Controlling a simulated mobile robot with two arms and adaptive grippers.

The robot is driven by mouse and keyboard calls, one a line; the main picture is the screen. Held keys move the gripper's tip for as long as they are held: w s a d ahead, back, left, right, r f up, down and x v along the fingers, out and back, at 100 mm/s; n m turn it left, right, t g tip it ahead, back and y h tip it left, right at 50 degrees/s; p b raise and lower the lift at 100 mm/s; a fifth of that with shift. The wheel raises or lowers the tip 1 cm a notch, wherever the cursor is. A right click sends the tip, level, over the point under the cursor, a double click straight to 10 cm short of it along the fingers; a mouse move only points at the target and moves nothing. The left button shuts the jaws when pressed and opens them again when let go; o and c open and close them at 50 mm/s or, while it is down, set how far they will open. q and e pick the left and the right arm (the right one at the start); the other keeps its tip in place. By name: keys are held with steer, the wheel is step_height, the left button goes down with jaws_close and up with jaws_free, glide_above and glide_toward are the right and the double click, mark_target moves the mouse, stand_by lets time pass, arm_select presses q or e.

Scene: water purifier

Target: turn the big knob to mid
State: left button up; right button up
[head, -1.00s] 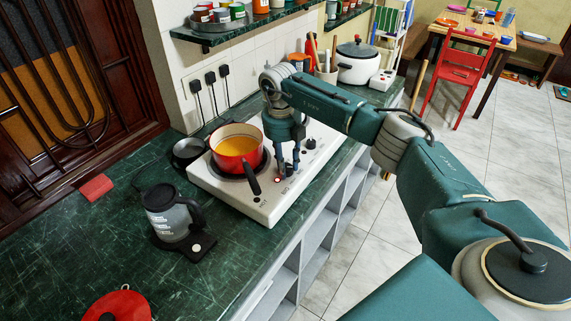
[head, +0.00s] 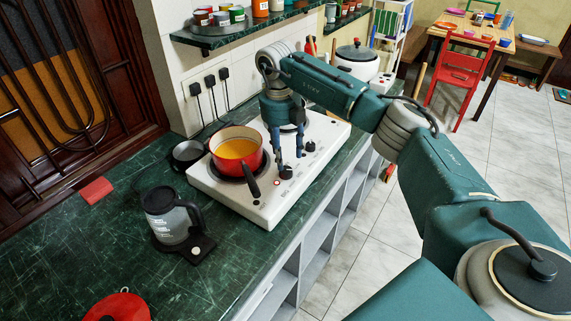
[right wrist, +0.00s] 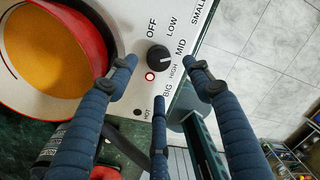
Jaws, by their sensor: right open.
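The big knob (right wrist: 158,57) is a small black dial on the white stove, marked BIG, with OFF, LOW, MID and HIGH printed around it. It also shows in the head view (head: 286,172) beside the red pot. I cannot surely read its pointer. My right gripper (right wrist: 162,68) is open and empty, its blue fingers spread above the stove. In the right wrist view the knob shows between and slightly beyond the fingertips. In the head view the gripper (head: 289,160) hangs above the knob, apart from it. My left gripper is not in view.
A red pot (head: 237,147) with orange contents sits on the stove's (head: 230,197) near burner, close to the knob, handle forward. A second knob (head: 310,146) lies farther along the panel. A kettle (head: 172,215) stands on the green counter (head: 85,240). The aisle floor is clear.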

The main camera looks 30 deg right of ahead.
mark_target(284, 171)
step_height(284, 171, up, 6)
steer(key=shift+a, duration=0.2)
stand_by(0.5)
